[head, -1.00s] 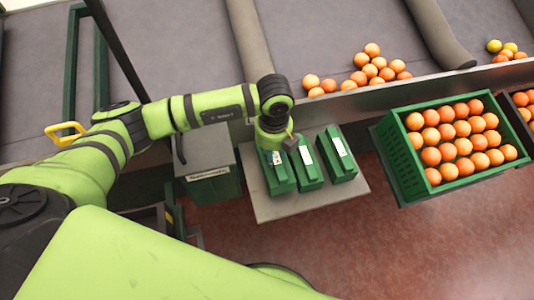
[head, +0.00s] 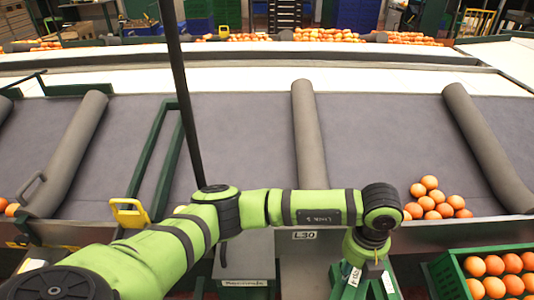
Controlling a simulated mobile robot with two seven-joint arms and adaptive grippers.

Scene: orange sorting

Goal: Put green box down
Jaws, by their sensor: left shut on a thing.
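My left arm comes in from the left, and its gripper (head: 368,262) points down at the lower right, just above the bottom edge. My right gripper is not in view.
A green crate of oranges (head: 447,278) stands at the lower right. A pile of oranges (head: 432,203) lies on the grey conveyor (head: 390,140) behind the gripper. Grey padded dividers (head: 308,130) cross the belt. A dark pole (head: 180,95) stands at left.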

